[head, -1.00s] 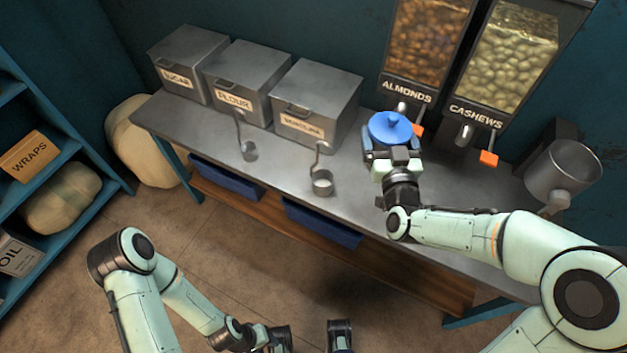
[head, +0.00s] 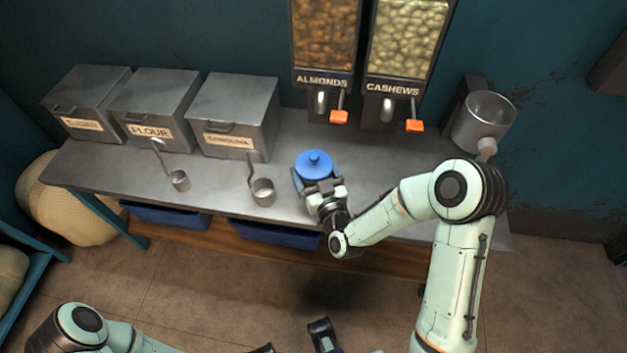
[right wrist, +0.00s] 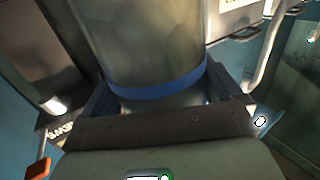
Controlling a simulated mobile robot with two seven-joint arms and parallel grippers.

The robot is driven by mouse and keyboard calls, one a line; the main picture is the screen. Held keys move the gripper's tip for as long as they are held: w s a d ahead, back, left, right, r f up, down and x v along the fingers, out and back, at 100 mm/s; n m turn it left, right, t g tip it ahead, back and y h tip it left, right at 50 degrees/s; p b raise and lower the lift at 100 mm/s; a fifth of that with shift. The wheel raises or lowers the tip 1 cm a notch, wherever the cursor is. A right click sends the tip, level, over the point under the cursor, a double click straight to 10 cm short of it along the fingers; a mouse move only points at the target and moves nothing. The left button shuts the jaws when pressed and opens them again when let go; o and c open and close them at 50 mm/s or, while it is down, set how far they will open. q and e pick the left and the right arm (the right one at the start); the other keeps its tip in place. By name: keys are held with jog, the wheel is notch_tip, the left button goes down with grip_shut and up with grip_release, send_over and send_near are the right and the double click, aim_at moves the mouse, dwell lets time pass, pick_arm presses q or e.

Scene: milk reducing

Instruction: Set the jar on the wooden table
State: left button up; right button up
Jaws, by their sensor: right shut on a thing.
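The jar has a blue lid (head: 314,162) in the head view. In the right wrist view its clear body (right wrist: 145,45) with a blue band fills the space between the fingers. My right gripper (head: 318,184) is shut on the jar over the metal counter, in front of the almond dispenser. I cannot tell whether the jar touches the counter. My left gripper (head: 292,342) shows only in part at the bottom edge, its fingers apart with nothing seen between them. No wooden tabletop is in view; only a wooden shelf (head: 380,262) shows under the counter.
Almond (head: 325,40) and cashew (head: 408,40) dispensers stand behind the jar. Blue bins (head: 165,215) sit below. The floor (head: 210,290) in front looks clear.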

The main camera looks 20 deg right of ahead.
jog(key=shift+f+b, duration=0.3)
jog(key=shift+f, duration=1.6)
jog(key=shift+f, duration=0.1)
jog(key=o, duration=0.9)
jog(key=shift+f, duration=0.1)
